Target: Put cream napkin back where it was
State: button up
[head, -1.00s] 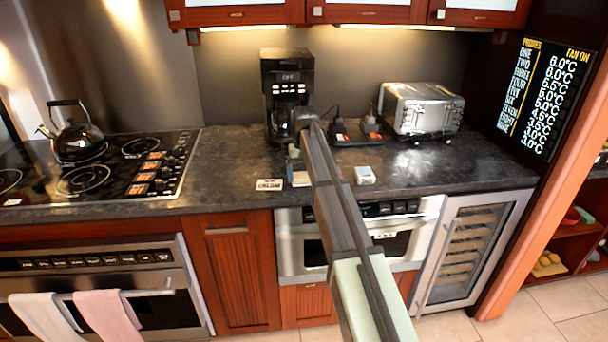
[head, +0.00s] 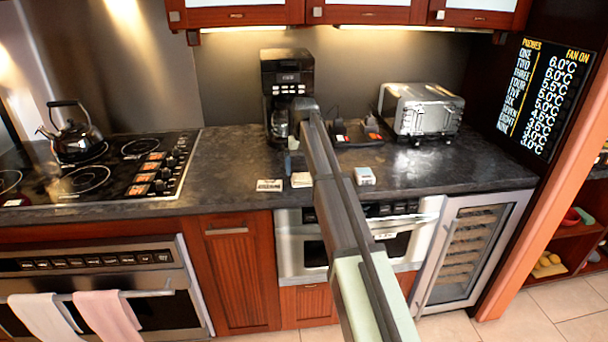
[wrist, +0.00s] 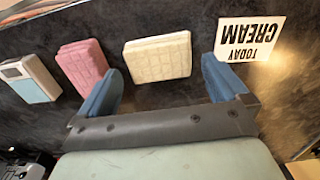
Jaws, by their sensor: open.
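The cream napkin (wrist: 158,57) is a folded, quilted block lying flat on the dark counter in the wrist view. It also shows in the head view (head: 301,180), left of my arm. My gripper (wrist: 162,70) is open and empty, its two blue fingers spread apart. In the picture, the napkin lies just beyond and between the fingertips; I cannot tell the height gap. A white card reading "TODAY CREAM" (wrist: 250,38) lies right of the napkin. In the head view my gripper is largely hidden by my arm.
A pink folded napkin (wrist: 82,62) and a white-and-blue box (wrist: 30,78) lie left of the cream napkin in the wrist view. A black coffee maker (head: 287,85) stands behind. A toaster (head: 421,108) is at right. The stove (head: 110,165) is left, with free counter between.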

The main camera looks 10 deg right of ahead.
aim_at(304, 176)
notch_tip(304, 176, up, 9)
dwell(0.3)
